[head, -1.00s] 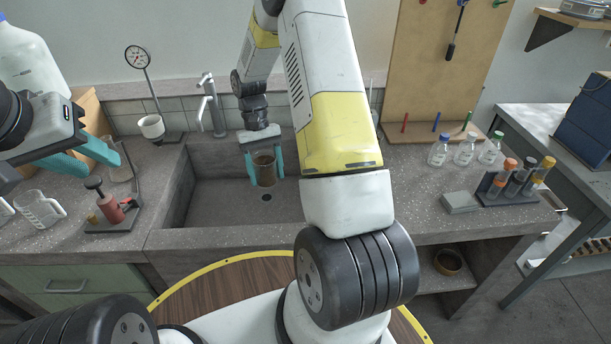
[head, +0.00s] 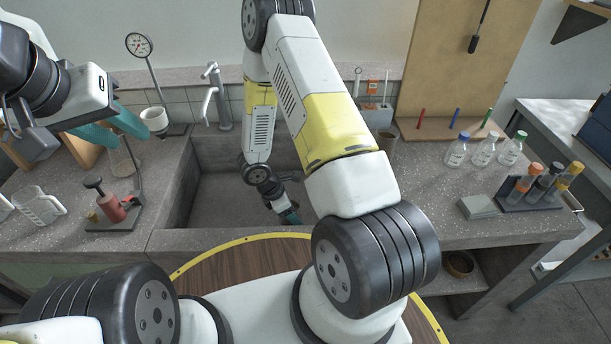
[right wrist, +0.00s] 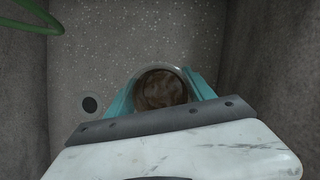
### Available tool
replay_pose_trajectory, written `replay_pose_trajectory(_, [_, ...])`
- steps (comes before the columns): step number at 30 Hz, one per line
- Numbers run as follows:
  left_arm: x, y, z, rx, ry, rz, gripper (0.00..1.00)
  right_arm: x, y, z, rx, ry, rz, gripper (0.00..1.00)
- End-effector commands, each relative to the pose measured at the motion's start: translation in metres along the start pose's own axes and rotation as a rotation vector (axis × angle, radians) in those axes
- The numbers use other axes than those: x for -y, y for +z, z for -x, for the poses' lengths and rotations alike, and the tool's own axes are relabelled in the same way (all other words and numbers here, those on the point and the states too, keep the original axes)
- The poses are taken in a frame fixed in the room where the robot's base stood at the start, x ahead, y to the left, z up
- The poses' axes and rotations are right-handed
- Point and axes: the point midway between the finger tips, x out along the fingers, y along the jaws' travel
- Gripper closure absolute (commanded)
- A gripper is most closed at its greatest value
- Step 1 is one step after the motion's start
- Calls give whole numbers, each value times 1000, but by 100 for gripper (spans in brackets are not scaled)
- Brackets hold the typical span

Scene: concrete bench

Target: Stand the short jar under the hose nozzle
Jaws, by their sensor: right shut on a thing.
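The short jar (right wrist: 160,90) is a clear round vessel with brown contents, seen from above in the right wrist view. My right gripper (right wrist: 160,88) is shut on it, one teal finger on each side. They are low in the grey sink basin (head: 215,195); the right gripper (head: 290,214) shows partly in the head view, where I cannot make out the jar. A green curved tube (right wrist: 40,27), possibly the hose, crosses the wrist view's upper left corner. I cannot identify its nozzle. My left gripper (head: 134,138) is open and empty above the left counter.
A drain hole (right wrist: 90,104) lies left of the jar in the wrist view. A metal tap (head: 215,95) stands behind the sink. Bottles (head: 483,150) and a tube rack (head: 535,193) stand right.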

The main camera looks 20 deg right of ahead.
Motion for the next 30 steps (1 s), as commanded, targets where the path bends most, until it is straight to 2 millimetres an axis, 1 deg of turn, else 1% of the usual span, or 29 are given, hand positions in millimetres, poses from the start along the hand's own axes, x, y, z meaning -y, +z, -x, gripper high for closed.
replay_pose_trajectory(5, [0,0,0,0,0,0,64,-20,29,-16,2,1,-7,85])
replay_pose_trajectory(12, [0,0,0,0,0,0,64,-55,77,-42,1,2,-8,85])
replay_pose_trajectory(16, [0,0,0,0,0,0,64,-69,96,-52,2,2,-6,85])
replay_pose_trajectory(19, [0,0,0,0,0,0,64,-75,104,-56,2,2,-3,85])
replay_pose_trajectory(23, [0,0,0,0,0,0,64,-78,109,-58,2,2,-2,85])
replay_pose_trajectory(26, [0,0,0,0,0,0,64,-83,117,-63,2,1,-6,85])
replay_pose_trajectory(30, [0,0,0,0,0,0,64,-83,108,-84,0,-1,1,85])
